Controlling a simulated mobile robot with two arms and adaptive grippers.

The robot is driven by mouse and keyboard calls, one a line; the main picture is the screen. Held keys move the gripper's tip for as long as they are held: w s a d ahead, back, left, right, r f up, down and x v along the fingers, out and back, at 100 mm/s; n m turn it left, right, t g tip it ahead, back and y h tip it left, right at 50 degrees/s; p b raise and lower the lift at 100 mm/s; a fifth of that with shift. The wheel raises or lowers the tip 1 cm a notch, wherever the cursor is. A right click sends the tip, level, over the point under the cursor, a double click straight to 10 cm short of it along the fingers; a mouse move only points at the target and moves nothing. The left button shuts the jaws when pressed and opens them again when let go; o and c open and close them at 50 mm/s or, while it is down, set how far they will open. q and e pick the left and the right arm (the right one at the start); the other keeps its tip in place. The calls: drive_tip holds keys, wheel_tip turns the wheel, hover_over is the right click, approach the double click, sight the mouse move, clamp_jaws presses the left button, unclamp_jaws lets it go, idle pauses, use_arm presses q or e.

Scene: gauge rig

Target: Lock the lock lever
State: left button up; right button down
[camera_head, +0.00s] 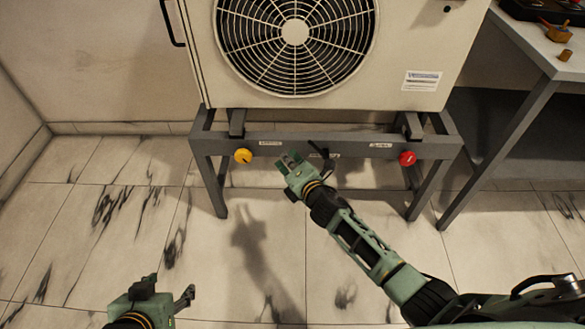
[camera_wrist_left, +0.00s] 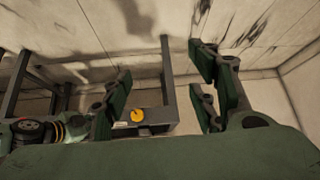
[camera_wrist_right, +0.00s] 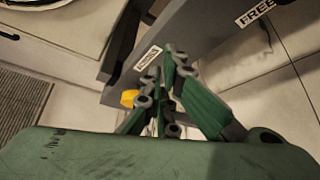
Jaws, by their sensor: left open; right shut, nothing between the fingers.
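A yellow knob (camera_head: 243,155) is on the bar's left and a red knob (camera_head: 407,158) on its right. A fan unit (camera_head: 390,80) rests on the stand. A grey table (camera_head: 525,55) stands at the right. The tiled floor in front is clear.

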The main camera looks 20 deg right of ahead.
use_arm(q)
drive_tip(key=shift+s+a+f+g+y+p, duration=0.1)
drive_tip(key=shift+s+a+f+g+p, duration=0.2)
drive_tip(key=shift+s, duration=0.35)
drive_tip(key=shift+s+a+f+g+y+p, duration=0.1)
drive_tip(key=shift+s+f+g, duration=0.2)
drive_tip(key=shift+s, duration=0.35)
drive_tip(key=shift+s+a+f+g+y+p, duration=0.1)
drive_tip(key=shift+s+a+f+g+p, duration=0.1)
drive_tip(key=shift+s+g, duration=0.35)
use_arm(e)
drive_tip(key=shift+d+r, duration=0.5)
drive_tip(key=shift+d, duration=0.4)
drive_tip(key=shift+d+r, duration=0.45)
drive_tip(key=shift+d, duration=0.4)
use_arm(q)
drive_tip(key=shift+s, duration=0.1)
